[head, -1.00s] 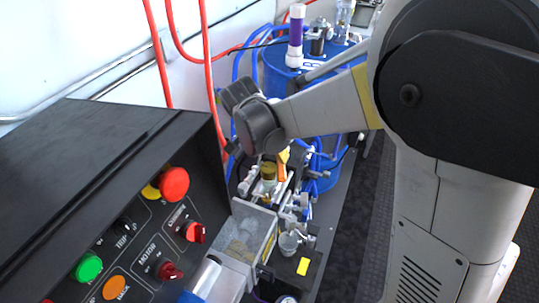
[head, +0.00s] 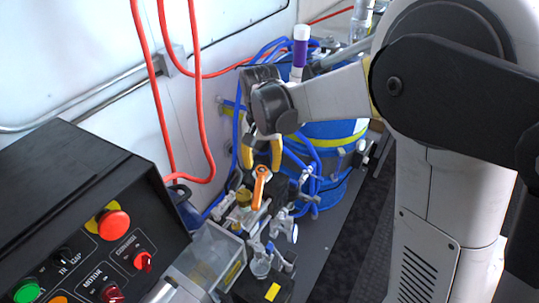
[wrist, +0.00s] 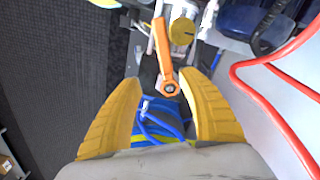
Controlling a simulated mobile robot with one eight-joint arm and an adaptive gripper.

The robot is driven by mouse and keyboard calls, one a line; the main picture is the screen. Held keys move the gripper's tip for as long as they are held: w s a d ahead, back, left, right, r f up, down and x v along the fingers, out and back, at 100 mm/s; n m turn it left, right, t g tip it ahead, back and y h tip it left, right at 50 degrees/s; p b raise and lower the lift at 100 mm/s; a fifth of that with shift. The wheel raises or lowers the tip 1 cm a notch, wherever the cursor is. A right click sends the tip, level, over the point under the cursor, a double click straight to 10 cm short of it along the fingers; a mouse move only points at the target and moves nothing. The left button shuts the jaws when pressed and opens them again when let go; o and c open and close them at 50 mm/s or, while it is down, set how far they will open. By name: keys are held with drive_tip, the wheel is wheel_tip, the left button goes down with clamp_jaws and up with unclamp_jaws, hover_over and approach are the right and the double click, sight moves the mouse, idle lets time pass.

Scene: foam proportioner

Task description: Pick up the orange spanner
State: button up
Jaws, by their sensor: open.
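The orange spanner (head: 259,187) stands roughly upright among the fittings of the machine in the head view, just below my gripper (head: 262,150). In the wrist view the orange spanner (wrist: 164,58) lies ahead of and between the yellow fingers of my gripper (wrist: 165,95), with its ringed end nearest me. My gripper is open and empty. The spanner's lower end is partly lost among the fittings in the head view.
A black control panel (head: 75,190) with buttons stands at the left. Red hoses (head: 195,100) hang on the wall. A blue drum (head: 335,135) with blue hoses stands behind the gripper. Metal fittings and a clear box (head: 208,258) crowd the area below.

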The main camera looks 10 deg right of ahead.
drive_tip(key=b, duration=0.1)
hover_over(259, 185)
drive_tip(key=f, duration=0.4)
drive_tip(key=shift+s+d+f, duration=0.1)
drive_tip(key=shift+d+f, duration=0.1)
drive_tip(key=shift+f, duration=0.05)
drive_tip(key=f, duration=0.2)
drive_tip(key=f+b, duration=0.2)
drive_tip(key=f, duration=0.1)
drive_tip(key=shift+a+f, duration=0.25)
drive_tip(key=shift+f, duration=0.05)
drive_tip(key=shift+c, duration=0.5)
drive_tip(key=shift+r, duration=0.1)
clamp_jaws()
